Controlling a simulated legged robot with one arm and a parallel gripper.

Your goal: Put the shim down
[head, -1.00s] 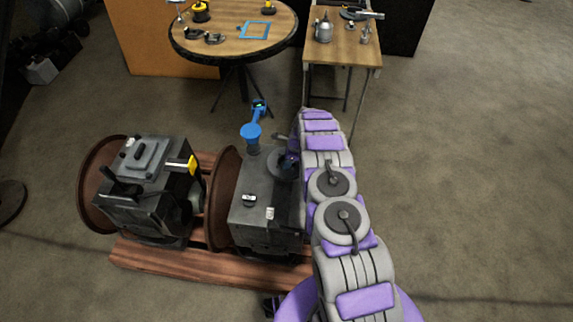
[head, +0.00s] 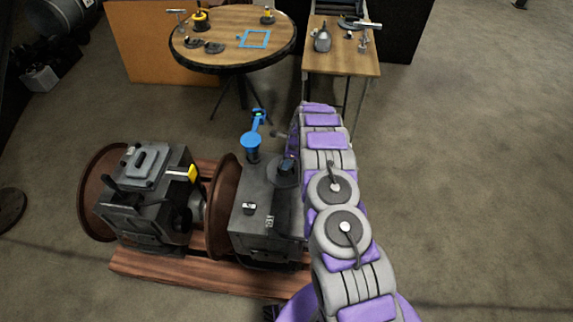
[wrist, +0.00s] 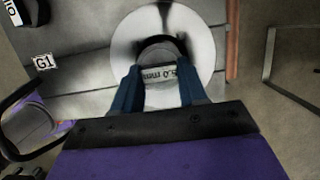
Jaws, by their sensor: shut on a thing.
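In the wrist view, my gripper (wrist: 158,92) has its two blue fingers closed on the shim (wrist: 158,74), a small pale piece. Its label shows upside down and ends in "mm". The shim is in front of a bright round metal face (wrist: 195,42) on the grey machine block, close to its middle. I cannot tell whether it touches. In the head view, the block (head: 262,215) stands on the wooden pallet, and my arm comes down at its right side. My gripper is mostly hidden there, and the shim cannot be made out.
A blue gauge (head: 251,142) stands on the block's back edge. A second grey machine (head: 150,195) with a yellow-tipped handle is to the left on the pallet (head: 190,268). Behind are a round table (head: 235,65) with a blue frame and a narrow table (head: 345,62) with tools. Open floor lies right.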

